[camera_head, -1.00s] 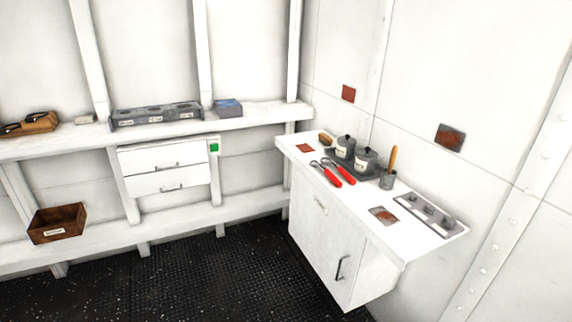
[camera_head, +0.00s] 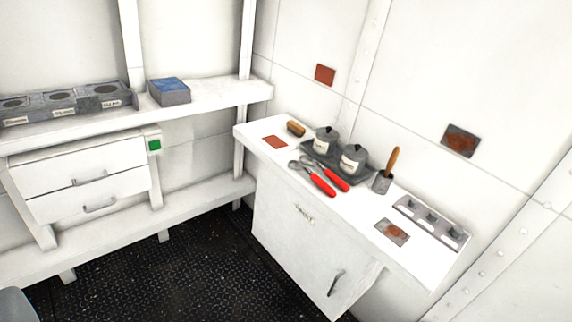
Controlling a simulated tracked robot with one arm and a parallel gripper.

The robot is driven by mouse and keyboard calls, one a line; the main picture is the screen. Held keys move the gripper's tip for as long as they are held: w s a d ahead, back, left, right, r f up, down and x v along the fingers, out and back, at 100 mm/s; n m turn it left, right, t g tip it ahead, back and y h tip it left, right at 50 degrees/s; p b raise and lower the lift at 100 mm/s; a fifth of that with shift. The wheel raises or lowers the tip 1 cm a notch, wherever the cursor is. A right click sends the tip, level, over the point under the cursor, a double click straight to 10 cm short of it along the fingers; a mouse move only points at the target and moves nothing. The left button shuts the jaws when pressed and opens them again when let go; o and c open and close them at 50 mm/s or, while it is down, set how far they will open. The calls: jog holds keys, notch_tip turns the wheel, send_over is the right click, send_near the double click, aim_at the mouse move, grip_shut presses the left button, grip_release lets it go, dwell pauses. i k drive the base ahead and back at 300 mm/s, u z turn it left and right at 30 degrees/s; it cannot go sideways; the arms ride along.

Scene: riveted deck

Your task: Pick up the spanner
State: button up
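Two red-handled metal tools lie side by side on the white cabinet top (camera_head: 358,219). The front tool (camera_head: 318,183) has a grey head pointing to the back left, and the rear tool (camera_head: 335,175) lies close behind it. They look like spanners, but I cannot tell from here which one is the spanner. Both lie flat, with their red handles toward the front right. My gripper does not show in this view.
Behind the tools, two lidded grey pots (camera_head: 352,160) stand on a dark tray. A brown brush (camera_head: 296,128), a grey cup (camera_head: 383,183) with a wooden handle and a grey switch strip (camera_head: 432,222) are also on top. The dark floor (camera_head: 190,270) before the cabinet is clear.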

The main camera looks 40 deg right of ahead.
aim_at(322, 184)
jog(key=z, duration=0.3)
jog(key=i, duration=1.25)
jog(key=z, duration=1.1)
jog(key=i, duration=0.65)
jog(key=z, duration=0.4)
